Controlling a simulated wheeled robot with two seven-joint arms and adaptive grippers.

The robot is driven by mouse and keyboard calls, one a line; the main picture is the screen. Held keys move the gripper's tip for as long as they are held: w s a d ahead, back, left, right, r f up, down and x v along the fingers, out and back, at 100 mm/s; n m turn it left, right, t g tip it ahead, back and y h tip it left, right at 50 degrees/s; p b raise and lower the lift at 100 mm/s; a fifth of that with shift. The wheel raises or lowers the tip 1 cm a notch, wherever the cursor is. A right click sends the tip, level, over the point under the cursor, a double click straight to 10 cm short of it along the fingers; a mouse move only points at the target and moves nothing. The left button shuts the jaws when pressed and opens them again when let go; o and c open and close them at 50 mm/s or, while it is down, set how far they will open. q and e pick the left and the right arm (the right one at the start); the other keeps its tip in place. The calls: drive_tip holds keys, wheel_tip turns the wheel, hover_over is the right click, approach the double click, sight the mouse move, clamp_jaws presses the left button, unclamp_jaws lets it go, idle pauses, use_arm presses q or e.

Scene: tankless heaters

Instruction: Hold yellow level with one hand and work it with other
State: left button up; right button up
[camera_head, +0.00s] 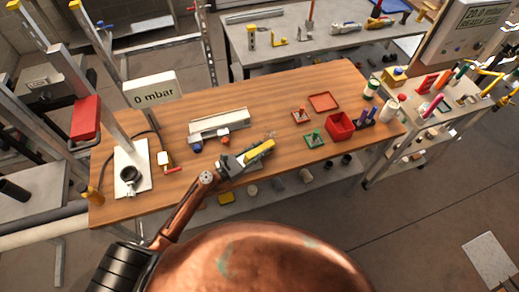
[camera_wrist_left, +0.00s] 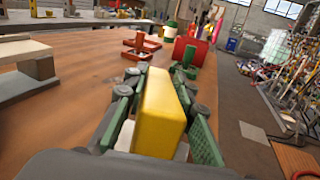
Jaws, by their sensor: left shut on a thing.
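The yellow level (camera_head: 259,151) is a small yellow block over the front part of the wooden table. My left gripper (camera_head: 246,158) is shut on it. In the left wrist view the yellow level (camera_wrist_left: 160,112) sits between the two green-padded fingers, with a white part showing beside it low down. I cannot tell whether it touches the table. My right gripper is not in view in either picture.
The wooden table (camera_head: 235,104) holds a grey-white rail fixture (camera_head: 218,122), a red bin (camera_head: 339,126), a red tray (camera_head: 323,102) and a green stand (camera_head: 314,138). A "0 mbar" display (camera_head: 150,92) stands at left. A large copper rounded surface fills the bottom foreground.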

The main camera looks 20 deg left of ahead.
sight(246, 158)
use_arm(q)
clamp_jaws()
drive_tip(key=o, duration=0.8)
unclamp_jaws()
drive_tip(key=v, duration=1.2)
